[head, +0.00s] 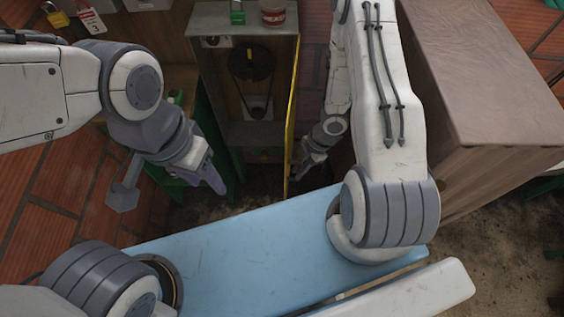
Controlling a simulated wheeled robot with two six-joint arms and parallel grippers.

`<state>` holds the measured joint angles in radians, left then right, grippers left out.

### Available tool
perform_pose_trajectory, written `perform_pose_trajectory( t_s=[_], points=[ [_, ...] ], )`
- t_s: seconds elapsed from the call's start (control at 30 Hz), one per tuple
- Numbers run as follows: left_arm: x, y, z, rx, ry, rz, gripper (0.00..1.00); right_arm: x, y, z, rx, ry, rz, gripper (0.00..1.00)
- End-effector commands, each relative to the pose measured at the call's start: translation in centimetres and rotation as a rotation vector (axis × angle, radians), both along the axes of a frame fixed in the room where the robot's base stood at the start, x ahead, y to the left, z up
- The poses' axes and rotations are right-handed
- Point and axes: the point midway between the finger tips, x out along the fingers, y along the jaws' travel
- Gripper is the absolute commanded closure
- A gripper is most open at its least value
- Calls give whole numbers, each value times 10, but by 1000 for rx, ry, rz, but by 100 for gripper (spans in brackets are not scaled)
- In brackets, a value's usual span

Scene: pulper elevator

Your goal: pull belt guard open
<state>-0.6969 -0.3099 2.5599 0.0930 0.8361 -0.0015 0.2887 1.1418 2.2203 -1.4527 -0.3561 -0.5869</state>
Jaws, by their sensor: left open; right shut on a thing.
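The belt guard (291,118) is a yellow-edged panel seen nearly edge-on at the right side of a grey metal housing (208,75). It stands swung out from the housing, whose front is open. Inside, a dark pulley (251,62) and belt show above a smaller light-coloured part. My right gripper (298,172) is at the guard's near end, on its right side, and is shut on it. The exact grip point is small and partly hidden. My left gripper (216,184) is open and empty, left of the guard and in front of the housing, apart from both.
A yellow padlock (55,15) and a red tag (91,17) hang upper left. A wooden box (480,80) stands close right of my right arm. A scuffed blue surface (235,250) lies in front.

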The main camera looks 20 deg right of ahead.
Motion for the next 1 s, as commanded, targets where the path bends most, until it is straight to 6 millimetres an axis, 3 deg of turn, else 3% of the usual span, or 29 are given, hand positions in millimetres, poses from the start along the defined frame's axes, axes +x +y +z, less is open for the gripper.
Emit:
perform_pose_trajectory(
  t_s=[0.3,0.83,0.87,0.9,0.93,1.0],
  points=[
    [0,0,19,0,0,-3,50,-9,-33,1,-1,2,6,100],
    [0,0,20,0,0,-3,50,-9,-40,0,-2,1,4,100],
    [0,0,20,0,0,-3,50,-9,-40,0,-2,1,4,75],
    [0,0,20,0,0,-3,50,-9,-40,0,-2,1,4,60],
    [0,0,20,0,0,-3,50,-9,-40,0,-2,1,4,53],
    [0,0,20,0,0,-3,50,-9,-40,0,-2,0,4,53]
  ],
)
